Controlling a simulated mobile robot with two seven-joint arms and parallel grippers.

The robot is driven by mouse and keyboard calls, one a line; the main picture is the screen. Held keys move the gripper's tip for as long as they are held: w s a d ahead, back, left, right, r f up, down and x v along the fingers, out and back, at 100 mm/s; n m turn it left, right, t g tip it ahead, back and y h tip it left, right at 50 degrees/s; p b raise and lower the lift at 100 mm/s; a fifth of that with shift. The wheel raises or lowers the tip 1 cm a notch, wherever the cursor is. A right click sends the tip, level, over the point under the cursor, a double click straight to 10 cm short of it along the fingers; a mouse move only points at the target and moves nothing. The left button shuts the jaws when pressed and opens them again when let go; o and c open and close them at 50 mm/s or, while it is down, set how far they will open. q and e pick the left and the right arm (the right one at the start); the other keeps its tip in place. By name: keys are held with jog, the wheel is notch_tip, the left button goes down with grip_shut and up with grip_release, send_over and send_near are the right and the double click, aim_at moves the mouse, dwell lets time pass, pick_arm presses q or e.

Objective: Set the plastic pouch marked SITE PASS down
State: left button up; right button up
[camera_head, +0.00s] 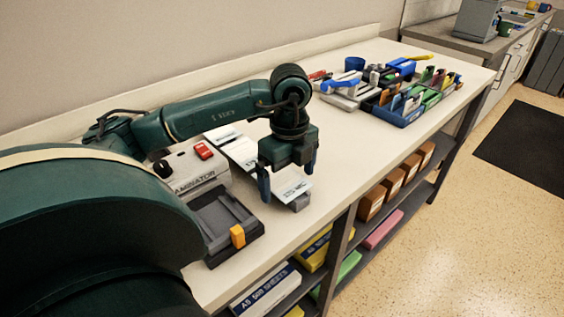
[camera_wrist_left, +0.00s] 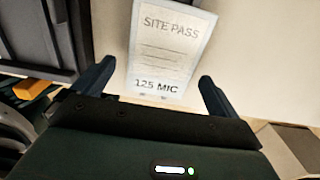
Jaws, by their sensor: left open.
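The pouch marked SITE PASS (camera_wrist_left: 172,45) is a pale, flat sheet with grey lettering and "125 MIC" along its near edge. In the head view the pouch (camera_head: 290,186) shows under my left gripper (camera_head: 287,184), near the front edge of the bench. My left gripper (camera_wrist_left: 157,72) is open, with one finger on each side of the pouch's near end and gaps between. I cannot tell whether the pouch lies flat on the bench or is propped on the small grey block (camera_head: 300,203) by it. My right gripper is not in view.
A laminator (camera_head: 190,168) and a dark tray with an orange part (camera_head: 237,236) stand left of the gripper. White sheets (camera_head: 238,148) lie behind it. Stationery in a blue organiser (camera_head: 405,120) fills the far end. The bench (camera_head: 335,145) between is clear.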

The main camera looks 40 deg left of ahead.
pick_arm(q)
jog(key=shift+c, duration=0.6)
jog(key=shift+r, duration=0.1)
jog(key=c, duration=1)
